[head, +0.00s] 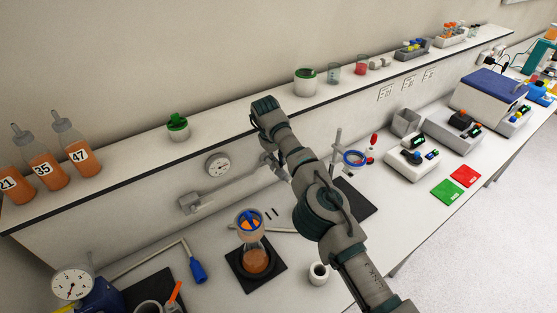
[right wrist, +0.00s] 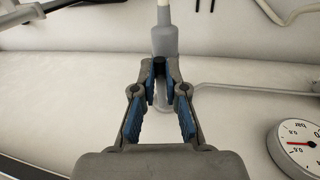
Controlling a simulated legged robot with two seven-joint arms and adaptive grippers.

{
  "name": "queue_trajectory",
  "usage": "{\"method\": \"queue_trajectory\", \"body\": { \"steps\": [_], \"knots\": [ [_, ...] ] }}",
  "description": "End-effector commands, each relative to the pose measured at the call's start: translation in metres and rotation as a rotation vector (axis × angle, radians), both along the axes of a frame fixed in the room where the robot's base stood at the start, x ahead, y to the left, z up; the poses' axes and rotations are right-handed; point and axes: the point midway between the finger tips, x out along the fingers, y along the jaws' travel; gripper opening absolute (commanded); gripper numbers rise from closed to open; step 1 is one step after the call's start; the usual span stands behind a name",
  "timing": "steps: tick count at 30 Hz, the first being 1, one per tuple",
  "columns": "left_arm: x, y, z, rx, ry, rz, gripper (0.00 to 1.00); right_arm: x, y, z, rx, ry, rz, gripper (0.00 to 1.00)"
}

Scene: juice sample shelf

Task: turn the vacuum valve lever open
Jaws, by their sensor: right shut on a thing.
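My right gripper (head: 271,165) is up at the wall panel below the shelf, partly hidden behind my own forearm in the head view. In the right wrist view its fingertips (right wrist: 159,68) meet and are shut on the valve lever, which they mostly hide. A grey fitting (right wrist: 165,40) with a white rod shows just beyond the fingertips. I cannot tell the lever's angle. The round pressure gauge (head: 217,165) is on the wall left of the gripper; it shows at the right of the right wrist view (right wrist: 297,147). My left gripper is out of view.
The wall shelf (head: 225,110) above carries numbered orange bottles (head: 44,168) and a green-topped jar (head: 178,125). Below stand a glass flask (head: 256,260) on a black mat, a small white cup (head: 319,272) and a stand with a blue ring (head: 355,158).

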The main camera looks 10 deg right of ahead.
Motion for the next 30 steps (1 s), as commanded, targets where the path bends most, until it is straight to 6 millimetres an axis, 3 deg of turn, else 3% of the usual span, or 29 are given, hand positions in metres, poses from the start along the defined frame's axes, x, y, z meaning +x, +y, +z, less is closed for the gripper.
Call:
{"method": "queue_trajectory", "body": {
  "steps": [4,5,7,23,30],
  "knots": [
    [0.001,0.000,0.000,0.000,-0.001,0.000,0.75,0.002,0.000,0.004,0.000,-0.012,-0.001,0.00],
    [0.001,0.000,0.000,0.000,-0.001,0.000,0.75,0.002,0.000,0.004,0.000,-0.013,-0.001,0.19],
    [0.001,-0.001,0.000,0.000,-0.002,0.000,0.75,0.002,0.000,0.003,-0.001,-0.012,-0.001,0.36],
    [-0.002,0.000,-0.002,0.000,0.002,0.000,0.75,0.001,0.000,0.000,0.001,-0.003,0.011,0.37],
    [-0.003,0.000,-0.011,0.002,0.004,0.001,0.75,0.002,-0.003,-0.001,0.002,-0.003,0.107,0.37]
  ]
}}
